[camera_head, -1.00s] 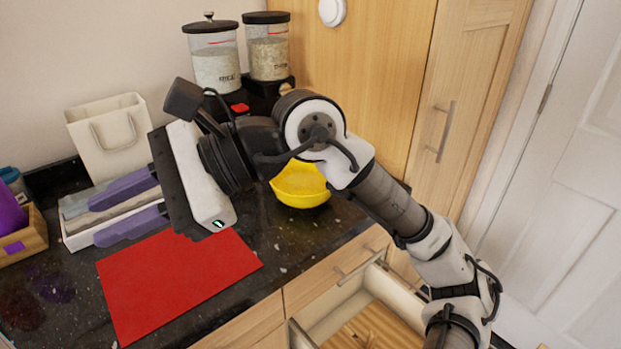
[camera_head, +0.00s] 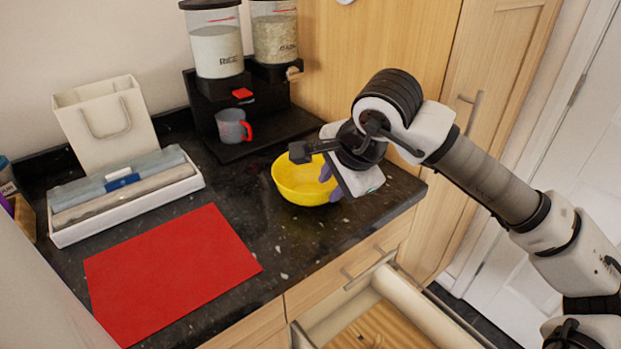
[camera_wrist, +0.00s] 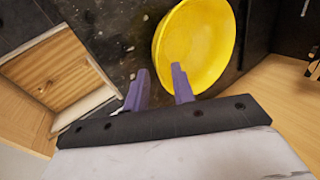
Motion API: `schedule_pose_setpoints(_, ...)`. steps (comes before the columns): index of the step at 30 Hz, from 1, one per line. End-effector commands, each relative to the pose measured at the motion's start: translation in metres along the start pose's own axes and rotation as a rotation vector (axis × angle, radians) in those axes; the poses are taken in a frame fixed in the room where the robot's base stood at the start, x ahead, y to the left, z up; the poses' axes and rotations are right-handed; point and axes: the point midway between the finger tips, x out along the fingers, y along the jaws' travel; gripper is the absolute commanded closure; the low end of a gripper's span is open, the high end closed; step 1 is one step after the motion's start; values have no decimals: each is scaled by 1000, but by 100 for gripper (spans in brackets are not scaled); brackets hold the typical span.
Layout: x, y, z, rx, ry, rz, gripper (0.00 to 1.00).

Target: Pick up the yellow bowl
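The yellow bowl (camera_head: 293,185) stands upright and empty on the dark speckled counter. In the wrist view the bowl (camera_wrist: 195,40) fills the upper middle. My gripper (camera_head: 331,184) is at the bowl's right side in the head view, with its purple fingers close to the rim. In the wrist view my gripper (camera_wrist: 159,72) is open, with a gap between the fingers. The right finger overlaps the bowl's near part and the left finger is beside it, outside the rim. Whether either finger touches the bowl cannot be told.
A red mat (camera_head: 170,270) lies front left. A white tray with rolls (camera_head: 125,208) and a paper bag (camera_head: 107,125) are behind it. A dispenser stand (camera_head: 262,130) holding a grey cup (camera_head: 230,126) is behind the bowl. An open drawer (camera_head: 375,325) sticks out below the counter.

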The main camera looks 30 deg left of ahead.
Motion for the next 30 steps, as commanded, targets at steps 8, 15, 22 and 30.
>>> schedule_pose_setpoints(8, 21, 1, 1, 0, -5, 0, 75)
schedule_pose_setpoints(15, 54, 3, 1, 0, -5, 0, 75)
schedule_pose_setpoints(22, 60, 3, 0, 0, -2, -1, 75)
schedule_pose_setpoints(30, 60, 3, 0, 0, -2, -1, 100)
